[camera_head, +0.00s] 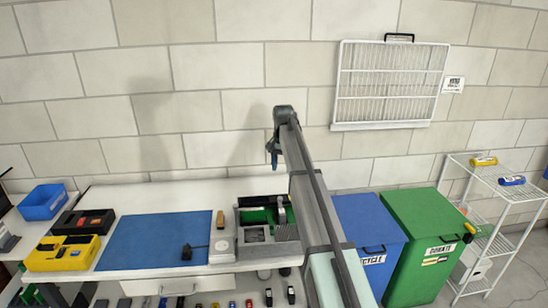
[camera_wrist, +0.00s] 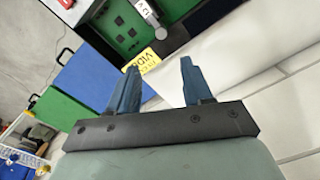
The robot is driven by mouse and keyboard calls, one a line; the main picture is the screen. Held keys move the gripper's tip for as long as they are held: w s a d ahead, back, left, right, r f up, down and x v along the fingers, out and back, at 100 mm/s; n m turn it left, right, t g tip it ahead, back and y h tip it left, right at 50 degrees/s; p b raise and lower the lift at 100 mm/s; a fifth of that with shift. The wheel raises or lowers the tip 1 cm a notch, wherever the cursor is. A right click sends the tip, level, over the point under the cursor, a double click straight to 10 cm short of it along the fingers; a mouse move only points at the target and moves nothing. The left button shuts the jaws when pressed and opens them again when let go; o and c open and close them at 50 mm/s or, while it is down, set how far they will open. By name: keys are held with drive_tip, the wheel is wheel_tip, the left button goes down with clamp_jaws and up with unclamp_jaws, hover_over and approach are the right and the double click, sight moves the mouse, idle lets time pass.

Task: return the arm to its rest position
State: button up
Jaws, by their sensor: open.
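My arm rises from the lower middle of the head view, passing in front of the table's right end. My gripper (camera_head: 273,158) hangs near the arm's top, in front of the block wall and above the table. In the wrist view my gripper (camera_wrist: 159,64) has two blue fingers spread apart with nothing between them. It is open and empty.
The white table (camera_head: 160,198) holds a blue mat (camera_head: 150,243), yellow box (camera_head: 45,262) and green-lined box (camera_head: 285,238). A blue bin (camera_head: 362,222), a green bin (camera_head: 415,222) and a wire shelf (camera_head: 510,190) stand right. A white rack (camera_head: 390,80) hangs on the wall.

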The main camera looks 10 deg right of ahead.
drive_tip(key=s+d+f+m, duration=0.1)
drive_tip(key=s+d+f, duration=0.1)
drive_tip(key=d+f, duration=0.7)
drive_tip(key=s+d+f, duration=0.2)
drive_tip(key=d+f, duration=0.5)
drive_tip(key=d, duration=0.5)
drive_tip(key=s+d+f, duration=0.5)
drive_tip(key=s+f, duration=0.2)
drive_tip(key=f, duration=0.3)
drive_tip(key=s+d+f, duration=0.4)
drive_tip(key=s+f, duration=0.3)
drive_tip(key=f, duration=0.2)
drive_tip(key=s+a+f+n+g, duration=0.2)
drive_tip(key=s+a+f, duration=0.7)
drive_tip(key=s, duration=0.3)
drive_tip(key=s+a+f+n+g, duration=0.1)
drive_tip(key=s+a+f, duration=0.75)
drive_tip(key=s, duration=0.35)
drive_tip(key=s+a+f+n+g, duration=0.1)
drive_tip(key=s+a, duration=0.4)
drive_tip(key=s, duration=0.7)
drive_tip(key=s+a+f+n+g, duration=0.2)
drive_tip(key=s+a, duration=0.3)
drive_tip(key=s, duration=0.7)
drive_tip(key=shift+s+a+f+n+g, duration=0.2)
drive_tip(key=shift+s+n+g, duration=0.1)
drive_tip(key=shift+s+g, duration=0.15)
